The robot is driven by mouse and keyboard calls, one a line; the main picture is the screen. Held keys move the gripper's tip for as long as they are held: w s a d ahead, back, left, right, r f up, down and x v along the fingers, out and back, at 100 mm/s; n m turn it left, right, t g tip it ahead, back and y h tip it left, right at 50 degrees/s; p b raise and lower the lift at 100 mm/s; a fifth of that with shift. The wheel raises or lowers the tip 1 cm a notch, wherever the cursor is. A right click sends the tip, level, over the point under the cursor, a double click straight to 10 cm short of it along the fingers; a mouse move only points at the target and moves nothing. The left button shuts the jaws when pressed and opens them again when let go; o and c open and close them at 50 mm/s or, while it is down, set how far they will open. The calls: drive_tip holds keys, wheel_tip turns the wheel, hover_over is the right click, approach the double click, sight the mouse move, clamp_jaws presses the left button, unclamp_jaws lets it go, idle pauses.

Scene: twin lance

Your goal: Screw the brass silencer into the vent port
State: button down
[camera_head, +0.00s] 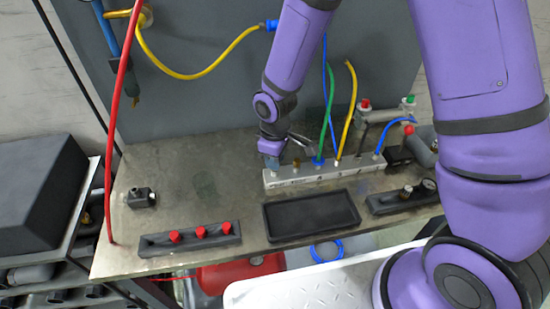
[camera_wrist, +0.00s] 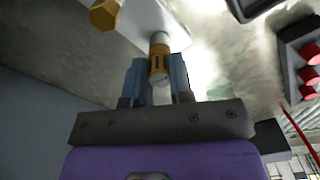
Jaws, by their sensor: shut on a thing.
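The brass silencer (camera_wrist: 158,64) is between the two blue-grey fingertips of my gripper (camera_wrist: 157,80) in the wrist view. My gripper is shut on it. A pale ring at its far end points at the end of the light grey manifold (camera_wrist: 150,22). I cannot tell whether it is seated in the vent port or just at it; the port itself is hidden. In the head view my gripper (camera_head: 271,160) is at the left end of the manifold (camera_head: 325,177), and the silencer is hidden there.
A brass hex fitting (camera_wrist: 103,15) stands on the manifold beside my gripper. Green, blue and yellow hoses rise from the manifold. A black tray (camera_head: 267,222) lies in front, a strip with red caps (camera_head: 158,245) at front left. The bench's left part (camera_head: 170,190) is mostly clear.

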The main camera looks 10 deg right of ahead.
drive_tip(key=m, duration=0.5)
drive_tip(key=c, duration=1.1)
unclamp_jaws()
drive_tip(key=shift+c, duration=0.2)
